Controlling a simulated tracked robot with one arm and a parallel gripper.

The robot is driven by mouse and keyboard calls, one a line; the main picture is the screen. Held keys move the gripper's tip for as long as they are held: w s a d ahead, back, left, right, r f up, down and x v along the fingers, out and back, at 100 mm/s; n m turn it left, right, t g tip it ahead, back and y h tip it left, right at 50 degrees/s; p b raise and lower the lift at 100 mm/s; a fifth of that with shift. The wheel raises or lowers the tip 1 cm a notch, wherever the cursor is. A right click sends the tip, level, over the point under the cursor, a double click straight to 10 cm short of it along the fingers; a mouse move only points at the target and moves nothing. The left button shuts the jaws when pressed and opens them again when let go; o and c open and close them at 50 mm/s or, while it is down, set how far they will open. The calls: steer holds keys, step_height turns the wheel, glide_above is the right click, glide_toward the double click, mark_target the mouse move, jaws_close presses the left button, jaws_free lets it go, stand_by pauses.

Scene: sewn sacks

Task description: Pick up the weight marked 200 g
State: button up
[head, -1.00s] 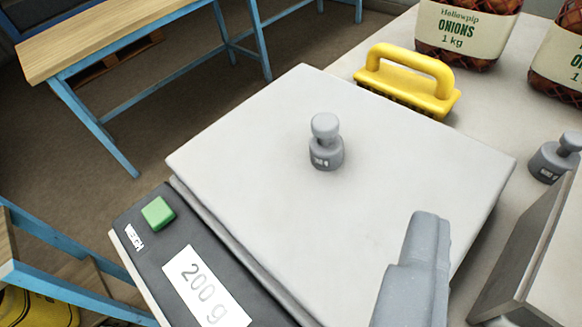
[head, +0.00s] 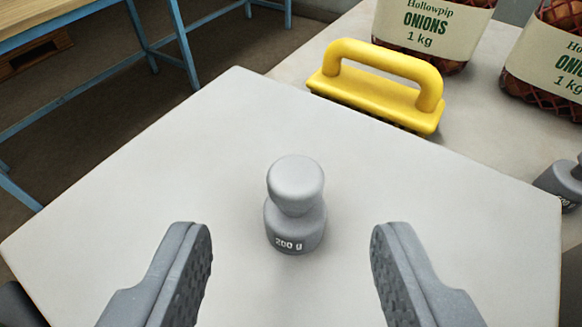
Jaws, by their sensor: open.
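The grey weight (head: 295,205) stands upright on the pale scale plate (head: 130,195). It has a round knob on top, and its lower body reads "200 g". My gripper (head: 291,235) is open, with one grey finger to the left of the weight and one to the right. Clear gaps show between the weight and both fingers, and nothing is held. The fingertips are at about the height of the weight's lower body in the picture.
A yellow-handled brush (head: 378,85) lies beyond the plate's far edge. Onion sacks (head: 435,30) stand behind it. Another grey weight (head: 562,185) is at the right edge, partly cut off. A blue-legged bench (head: 150,35) is at the back left.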

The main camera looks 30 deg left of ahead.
mark_target(299, 200)
steer(key=shift+x, duration=3.45)
steer(key=shift+d, duration=0.15)
jaws_close()
